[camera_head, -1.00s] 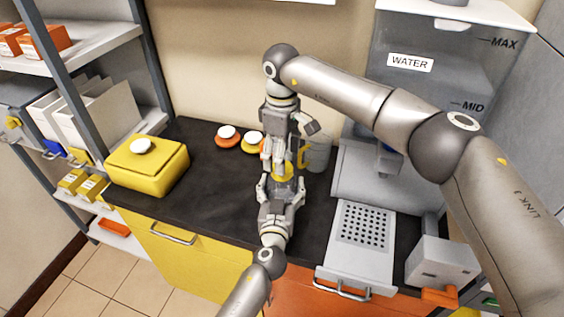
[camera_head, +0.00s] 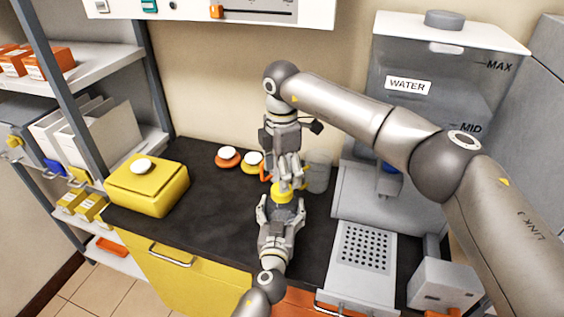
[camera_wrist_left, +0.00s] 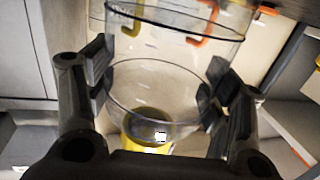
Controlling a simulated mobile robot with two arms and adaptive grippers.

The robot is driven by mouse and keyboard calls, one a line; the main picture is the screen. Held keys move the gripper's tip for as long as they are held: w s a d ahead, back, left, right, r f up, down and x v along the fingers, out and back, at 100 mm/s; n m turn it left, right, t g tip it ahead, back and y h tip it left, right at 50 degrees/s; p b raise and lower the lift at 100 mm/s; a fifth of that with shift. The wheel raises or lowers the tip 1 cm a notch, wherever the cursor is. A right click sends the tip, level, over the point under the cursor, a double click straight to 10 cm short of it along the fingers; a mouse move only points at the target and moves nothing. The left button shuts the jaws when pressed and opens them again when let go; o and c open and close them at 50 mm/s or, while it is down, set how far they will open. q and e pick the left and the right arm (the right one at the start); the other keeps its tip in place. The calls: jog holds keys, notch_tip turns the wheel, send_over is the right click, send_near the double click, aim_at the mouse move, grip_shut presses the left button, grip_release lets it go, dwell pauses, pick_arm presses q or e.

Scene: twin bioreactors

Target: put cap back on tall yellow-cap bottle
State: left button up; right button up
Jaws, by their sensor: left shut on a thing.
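A yellow cap (camera_head: 283,194) shows between my two grippers in the head view. My right gripper (camera_head: 290,182) points down just above it, with its fingers close together at the cap. Whether they grip it is not clear. My left gripper (camera_head: 281,208) reaches in from the front, just below the cap, with its fingers around the bottle. The bottle is mostly hidden there. In the left wrist view the fingers stand on both sides of a clear round body (camera_wrist_left: 155,85), with a yellow part (camera_wrist_left: 150,132) low in the middle. I cannot tell whether the cap is seated.
A clear container (camera_head: 319,175) stands just behind my right gripper. Two white-topped pieces (camera_head: 228,155) (camera_head: 252,160) sit at the back. A yellow box (camera_head: 150,190) is at the left, the water tank (camera_head: 445,90) at the right. The dark counter (camera_head: 215,205) left of the grippers is clear.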

jog(key=n, duration=0.7)
jog(key=shift+r, duration=0.35)
jog(key=n, duration=0.6)
jog(key=shift+r+n, duration=0.3)
jog(key=n, duration=0.7)
jog(key=shift+r, duration=0.35)
jog(key=n, duration=0.6)
jog(key=shift+r+n, duration=0.3)
send_over(282, 213)
jog(key=w, duration=0.4)
jog(key=shift+s+f, duration=0.1)
jog(key=shift+f, duration=3.95)
